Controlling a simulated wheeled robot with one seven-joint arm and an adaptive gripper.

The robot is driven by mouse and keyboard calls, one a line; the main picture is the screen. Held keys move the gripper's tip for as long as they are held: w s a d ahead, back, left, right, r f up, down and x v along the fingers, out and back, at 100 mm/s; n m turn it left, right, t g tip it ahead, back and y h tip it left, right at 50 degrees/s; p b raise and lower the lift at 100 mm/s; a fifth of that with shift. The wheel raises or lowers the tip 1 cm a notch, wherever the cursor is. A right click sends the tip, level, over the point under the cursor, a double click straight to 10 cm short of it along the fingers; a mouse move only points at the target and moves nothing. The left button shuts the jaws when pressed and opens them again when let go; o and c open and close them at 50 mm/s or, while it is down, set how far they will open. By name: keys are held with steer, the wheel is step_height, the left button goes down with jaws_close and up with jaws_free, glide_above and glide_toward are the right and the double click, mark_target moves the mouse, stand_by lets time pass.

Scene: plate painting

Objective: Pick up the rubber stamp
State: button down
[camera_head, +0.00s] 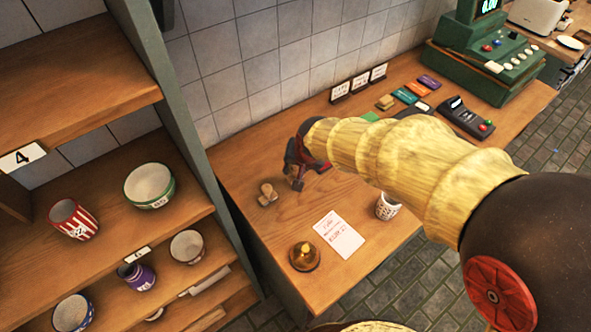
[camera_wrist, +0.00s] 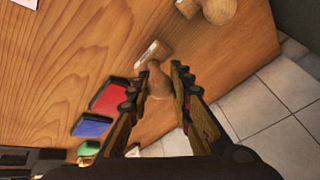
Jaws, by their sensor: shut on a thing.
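The rubber stamp (camera_wrist: 157,82) is wooden, with a rounded handle and a pale-edged end. In the wrist view it sits between the two fingers of my gripper (camera_wrist: 160,78), which are shut on its handle. In the head view my gripper (camera_head: 308,170) is over the back left part of the counter and hides the held stamp. Whether the stamp touches the counter I cannot tell. Other small wooden stamp-like pieces (camera_head: 267,194) lie on the counter left of my gripper; wooden pieces (camera_wrist: 212,8) also show at the top of the wrist view.
A red pad (camera_wrist: 110,96) and a blue pad (camera_wrist: 92,126) lie beside my gripper. A cash register (camera_head: 485,60) is at the far right; shelves with pottery are left.

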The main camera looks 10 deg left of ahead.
steer(key=s+d+r+p, duration=0.3)
steer(key=s+d+r, duration=0.6)
steer(key=s+r, duration=0.1)
steer(key=shift+d+r+p, duration=0.35)
steer(key=c, duration=2.1)
jaws_free()
steer(key=c, duration=0.5)
steer(key=o, duration=0.4)
steer(key=c, duration=0.3)
steer(key=shift+r, duration=0.1)
